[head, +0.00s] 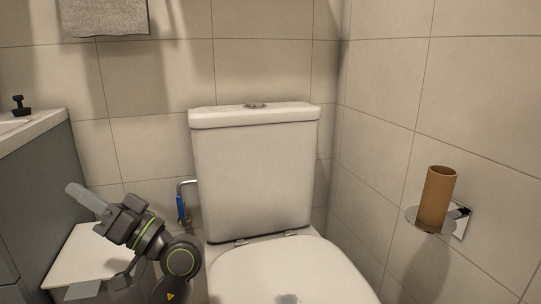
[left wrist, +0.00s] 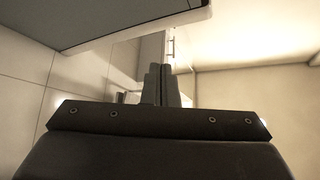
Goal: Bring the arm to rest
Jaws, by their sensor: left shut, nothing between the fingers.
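My left gripper (head: 74,190) is in the lower left of the head view, pointing up and left beside the grey cabinet. Its fingers are together and hold nothing. The shut fingers also show in the middle of the left wrist view (left wrist: 167,84). My left arm is folded in front of the toilet's left side. My right gripper is in neither view.
A white toilet (head: 255,180) stands in the middle. A grey cabinet with a white top (head: 50,122) is at the left, near my gripper. A white flat panel (head: 85,245) lies below the gripper. A cardboard roll (head: 437,199) stands on a wall holder at the right.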

